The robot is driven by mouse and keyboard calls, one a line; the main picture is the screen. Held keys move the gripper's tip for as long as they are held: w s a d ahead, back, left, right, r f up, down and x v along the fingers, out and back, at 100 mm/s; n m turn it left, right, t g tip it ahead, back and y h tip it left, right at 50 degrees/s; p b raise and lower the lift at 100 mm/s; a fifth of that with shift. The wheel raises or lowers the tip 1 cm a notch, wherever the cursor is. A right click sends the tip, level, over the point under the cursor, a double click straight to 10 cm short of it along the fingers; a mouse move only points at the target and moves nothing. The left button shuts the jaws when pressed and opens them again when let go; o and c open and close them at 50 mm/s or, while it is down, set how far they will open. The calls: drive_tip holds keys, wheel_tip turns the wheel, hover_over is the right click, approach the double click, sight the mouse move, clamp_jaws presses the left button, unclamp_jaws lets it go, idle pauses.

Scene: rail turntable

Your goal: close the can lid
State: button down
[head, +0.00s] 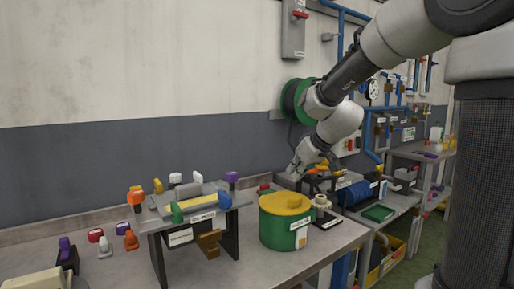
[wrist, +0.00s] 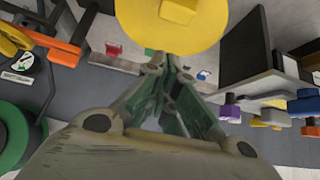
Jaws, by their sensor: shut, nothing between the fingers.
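A green can (head: 286,235) with a white label stands on the bench in the middle of the head view. Its round yellow lid (head: 273,202) lies across the top, with a small yellow knob. I cannot tell whether the lid is fully seated. In the wrist view the yellow lid (wrist: 150,32) fills the top middle with its blocky knob (wrist: 180,8), and the can's body is hidden. My gripper (head: 297,172) is above and behind the lid, apart from it in the head view. Its fingers (wrist: 168,75) are together and empty, pointing toward the lid's edge.
A raised stand (head: 175,235) with several coloured knobs is left of the can. A pale spool (head: 322,206) stands close on the can's right. A blue drum (head: 356,194) and shelves are farther right. A green reel (head: 296,100) hangs on the wall behind my arm.

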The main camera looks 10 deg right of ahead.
hover_over(298, 201)
drive_tip(key=s, duration=0.1)
drive_tip(key=f, duration=0.4)
drive_tip(key=shift+d+f, duration=0.15)
drive_tip(key=shift+d, duration=0.1)
drive_tip(key=shift+s+d+f, duration=0.1)
drive_tip(key=shift+s+f, duration=0.15)
drive_tip(key=shift+f, duration=0.45)
drive_tip(key=shift+s+d+f, duration=0.1)
drive_tip(key=shift+s+f, duration=0.15)
drive_tip(key=shift+f, duration=0.4)
